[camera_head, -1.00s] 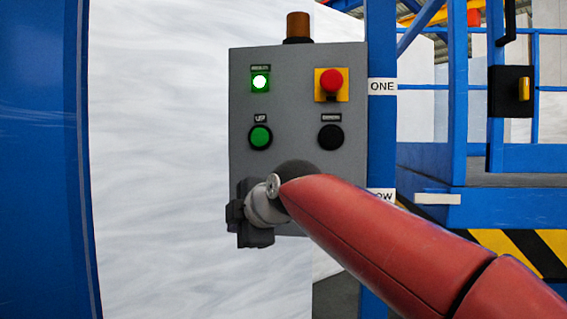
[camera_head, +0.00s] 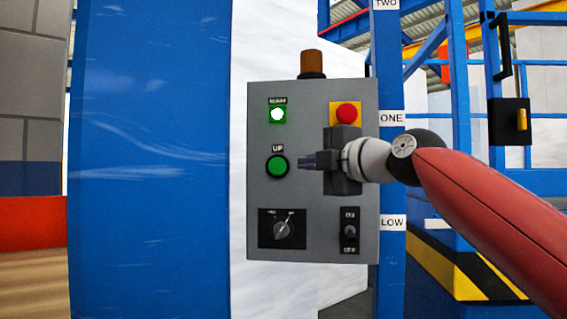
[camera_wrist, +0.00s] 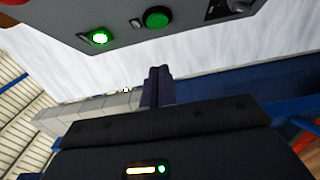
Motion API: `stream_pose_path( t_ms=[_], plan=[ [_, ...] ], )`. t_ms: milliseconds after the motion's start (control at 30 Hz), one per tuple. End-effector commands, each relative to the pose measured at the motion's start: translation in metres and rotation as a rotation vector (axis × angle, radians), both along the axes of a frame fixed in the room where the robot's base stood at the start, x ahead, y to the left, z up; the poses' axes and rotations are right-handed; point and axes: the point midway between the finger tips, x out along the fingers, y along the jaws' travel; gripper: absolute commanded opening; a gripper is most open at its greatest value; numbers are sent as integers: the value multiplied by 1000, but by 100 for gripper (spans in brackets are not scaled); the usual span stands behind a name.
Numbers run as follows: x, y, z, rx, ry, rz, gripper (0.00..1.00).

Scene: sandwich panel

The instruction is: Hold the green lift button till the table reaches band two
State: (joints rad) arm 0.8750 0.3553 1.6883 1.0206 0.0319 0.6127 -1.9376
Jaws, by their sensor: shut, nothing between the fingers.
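The green UP button (camera_head: 277,166) is on the left of the grey control panel (camera_head: 310,215). It also shows in the wrist view (camera_wrist: 157,17). My gripper (camera_head: 306,162) is shut and empty, just right of the button in the head view. In the wrist view the closed fingers (camera_wrist: 158,86) lie below the button with a visible gap. No contact shows. The lift's white pointer (camera_head: 438,223) is level with the LOW label (camera_head: 392,223). The ONE label (camera_head: 391,118) and the TWO label (camera_head: 385,4) are higher on the blue post.
A lit green lamp (camera_head: 277,115) is above the button. A red stop button (camera_head: 347,113) is just above my wrist. A rotary switch (camera_head: 282,228) and a small key-like switch (camera_head: 349,232) are below. A wide blue column (camera_head: 150,180) stands left of the panel.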

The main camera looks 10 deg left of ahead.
Motion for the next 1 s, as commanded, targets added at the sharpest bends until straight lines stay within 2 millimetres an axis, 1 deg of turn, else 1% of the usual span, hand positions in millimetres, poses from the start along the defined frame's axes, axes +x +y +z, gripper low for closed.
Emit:
stream_pose_path(
  t_ms=[33, 167, 400, 567, 633, 800, 1000],
  plan=[
    [4, 7, 4, -2, 3, 4, 0],
    [17, 23, 6, 0, 3, 6, 0],
    [43, 54, 5, -1, 3, 7, 0],
    [59, 71, 3, -1, 2, 5, 0],
    [73, 69, 4, 2, 4, 2, 0],
    [92, 70, 1, 1, 2, 2, 0],
    [99, 70, -2, -1, 1, 1, 0]
  ],
)
